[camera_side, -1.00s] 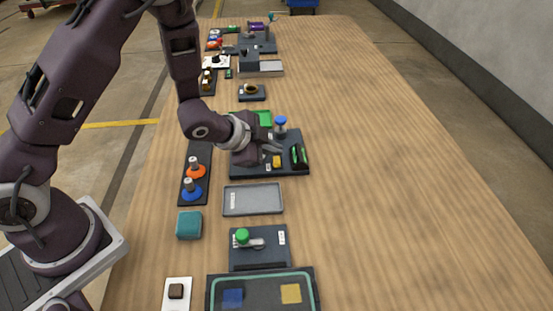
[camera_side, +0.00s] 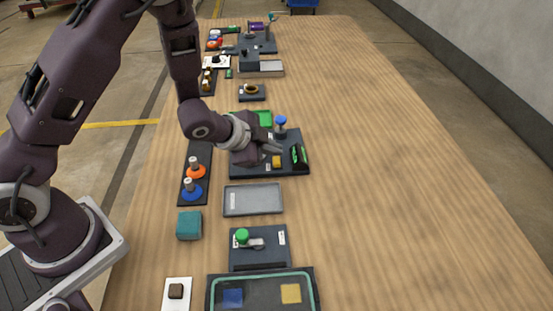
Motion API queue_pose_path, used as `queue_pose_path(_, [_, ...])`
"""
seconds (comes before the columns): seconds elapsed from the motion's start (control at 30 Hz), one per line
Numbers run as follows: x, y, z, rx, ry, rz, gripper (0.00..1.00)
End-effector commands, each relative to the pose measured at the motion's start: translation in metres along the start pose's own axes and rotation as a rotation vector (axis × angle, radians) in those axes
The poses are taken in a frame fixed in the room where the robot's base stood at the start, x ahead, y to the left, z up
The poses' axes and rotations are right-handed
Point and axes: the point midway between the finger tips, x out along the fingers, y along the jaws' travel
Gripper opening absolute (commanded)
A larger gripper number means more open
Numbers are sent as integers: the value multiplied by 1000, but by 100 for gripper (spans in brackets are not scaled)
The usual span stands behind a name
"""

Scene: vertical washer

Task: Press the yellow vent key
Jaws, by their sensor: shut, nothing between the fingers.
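The yellow vent key (camera_side: 277,161) sits on a dark panel (camera_side: 262,173) in the middle of the table. My gripper (camera_side: 276,148) is shut and empty. Its fingertips are over the panel, just behind the yellow key in the picture; a small gap shows between them, though height and contact are hard to judge. The yellow key is mostly visible. The gripper body covers the left part of the panel.
On the same panel, a black and green part (camera_side: 299,157) stands right of the key and a blue-topped knob (camera_side: 280,126) behind it. A green block (camera_side: 264,118) is partly hidden. A grey tray (camera_side: 253,200) lies in front. The table's right side is clear.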

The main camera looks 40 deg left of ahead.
Motion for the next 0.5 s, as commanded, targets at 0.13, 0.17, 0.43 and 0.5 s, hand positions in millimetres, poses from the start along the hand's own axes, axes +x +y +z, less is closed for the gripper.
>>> queue_pose_path(0.13, [0,0,0,0,0,0,0])
queue_pose_path(0.17, [0,0,0,0,0,0,0])
queue_pose_path(0.43, [2,2,2,0,-1,1,0])
queue_pose_path(0.5, [4,3,3,0,-2,1,0])
